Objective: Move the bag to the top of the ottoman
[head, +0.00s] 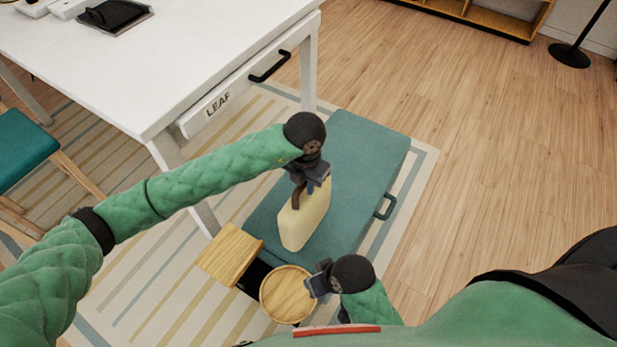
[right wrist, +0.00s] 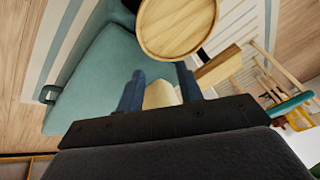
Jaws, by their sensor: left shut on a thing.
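The bag (head: 304,218) is pale yellow with a brown handle and stands over the ottoman, under my left gripper. The ottoman (head: 362,150) is a long teal padded block with a dark handle on its right side. My left gripper (head: 309,182) is shut on the bag at its handle. I cannot tell whether the bag's base touches the ottoman. My right gripper (head: 318,284) is lower, near a round wooden top; in the right wrist view its two fingers (right wrist: 160,90) are apart with nothing between them. The bag (right wrist: 160,95) shows beyond those fingers.
A white table (head: 150,60) with a drawer stands at the upper left. A round wooden top (head: 286,296) and a square wooden top (head: 230,254) are at the ottoman's near end. A teal chair (head: 22,150) is at the left.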

